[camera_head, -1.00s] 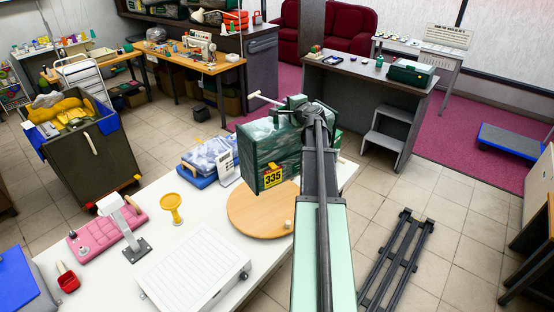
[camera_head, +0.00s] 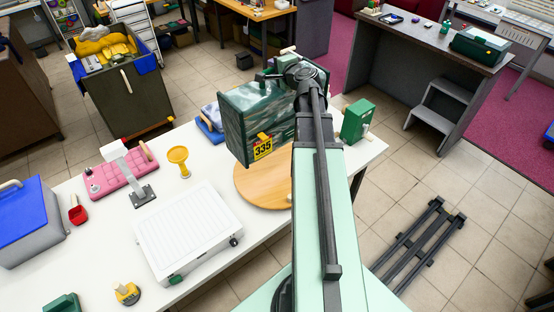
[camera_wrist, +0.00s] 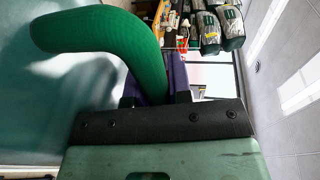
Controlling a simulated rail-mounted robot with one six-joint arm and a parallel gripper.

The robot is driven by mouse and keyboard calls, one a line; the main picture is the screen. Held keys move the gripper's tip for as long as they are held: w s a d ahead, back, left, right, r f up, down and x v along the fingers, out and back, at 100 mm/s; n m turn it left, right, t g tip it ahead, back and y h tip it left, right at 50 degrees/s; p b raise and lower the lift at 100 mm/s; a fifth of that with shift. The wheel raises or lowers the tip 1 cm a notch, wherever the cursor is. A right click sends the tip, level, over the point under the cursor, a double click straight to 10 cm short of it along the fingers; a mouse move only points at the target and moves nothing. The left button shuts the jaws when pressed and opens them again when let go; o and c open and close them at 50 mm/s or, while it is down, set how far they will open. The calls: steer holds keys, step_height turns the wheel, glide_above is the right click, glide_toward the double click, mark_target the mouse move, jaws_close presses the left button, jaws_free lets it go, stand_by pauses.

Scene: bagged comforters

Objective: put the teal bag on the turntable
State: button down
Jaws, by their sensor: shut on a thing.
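The teal bag (camera_head: 258,120), a dark green glossy block with a yellow 335 tag, hangs upright at the end of my arm in the head view. My gripper (camera_head: 285,75) is shut on it at its top; the fingers are mostly hidden by my arm. In the wrist view a curved green handle (camera_wrist: 120,45) fills the upper left. The turntable (camera_head: 262,188), a round light wooden disc, lies on the white table below the bag. The bag's lower edge overlaps the disc's far left part in the picture; I cannot tell whether they touch.
A green box (camera_head: 357,120) stands at the right edge. A dark cart (camera_head: 125,95) is behind.

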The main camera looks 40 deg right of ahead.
mark_target(288, 124)
step_height(288, 124, down, 20)
steer(key=b, duration=1.9)
steer(key=shift+a+f+b, duration=0.1)
steer(key=shift+b, duration=0.25)
steer(key=shift+r, duration=0.25)
steer(key=shift+f, duration=0.15)
steer(key=c, duration=1.5)
jaws_free()
steer(key=o, duration=0.5)
steer(key=shift+c, duration=0.2)
steer(key=p+v, duration=0.2)
steer(key=v, duration=1)
steer(key=shift+a+p, duration=0.1)
steer(key=shift+p, duration=0.25)
